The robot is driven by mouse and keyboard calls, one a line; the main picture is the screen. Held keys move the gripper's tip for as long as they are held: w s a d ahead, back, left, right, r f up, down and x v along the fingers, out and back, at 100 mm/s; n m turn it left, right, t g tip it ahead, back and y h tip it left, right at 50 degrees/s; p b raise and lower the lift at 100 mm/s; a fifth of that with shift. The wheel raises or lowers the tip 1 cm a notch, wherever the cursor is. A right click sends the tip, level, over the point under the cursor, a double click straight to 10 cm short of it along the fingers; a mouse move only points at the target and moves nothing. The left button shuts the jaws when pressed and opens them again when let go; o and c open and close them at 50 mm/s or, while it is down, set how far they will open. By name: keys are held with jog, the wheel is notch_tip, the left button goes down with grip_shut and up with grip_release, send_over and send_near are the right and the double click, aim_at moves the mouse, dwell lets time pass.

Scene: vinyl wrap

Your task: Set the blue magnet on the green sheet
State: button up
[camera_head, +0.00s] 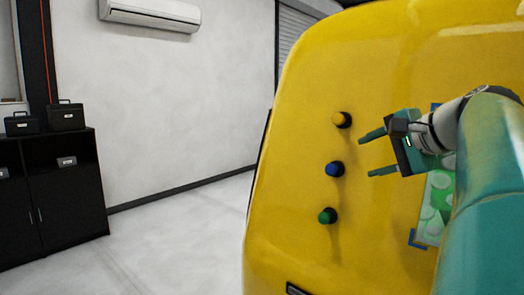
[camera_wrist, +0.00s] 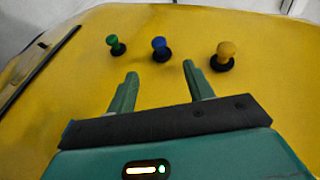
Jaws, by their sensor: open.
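The blue magnet (camera_head: 334,169) sticks to the yellow car panel, in the middle of a column of three. It also shows in the wrist view (camera_wrist: 160,48), beyond and roughly between my fingertips. My gripper (camera_head: 364,154) is open and empty, to the right of the blue magnet and apart from it. Its fingers also show in the wrist view (camera_wrist: 160,70). The green sheet (camera_head: 436,205) lies on the panel at the right, patterned with pale round shapes. My arm hides part of it in the head view, and it is not in the wrist view.
A yellow magnet (camera_head: 342,119) sits above the blue one and a green magnet (camera_head: 327,216) below it, both on the yellow panel (camera_head: 290,150). Blue corner marks (camera_head: 418,240) show by the sheet. A black cabinet (camera_head: 60,190) stands far left, with open floor between.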

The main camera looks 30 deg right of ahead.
aim_at(326, 170)
jog(key=x, duration=1.3)
jog(key=shift+w+f, duration=0.2)
jog(key=shift+c, duration=0.4)
grip_shut()
jog(key=shift+s+a+r, duration=0.15)
jog(key=shift+s+a, duration=0.05)
jog(key=shift+a, duration=0.45)
jog(key=s+a+r, duration=0.1)
jog(key=s+a, duration=0.1)
jog(key=a, duration=0.4)
jog(key=shift+a, duration=0.25)
dwell(0.7)
jog(key=shift+r, duration=0.1)
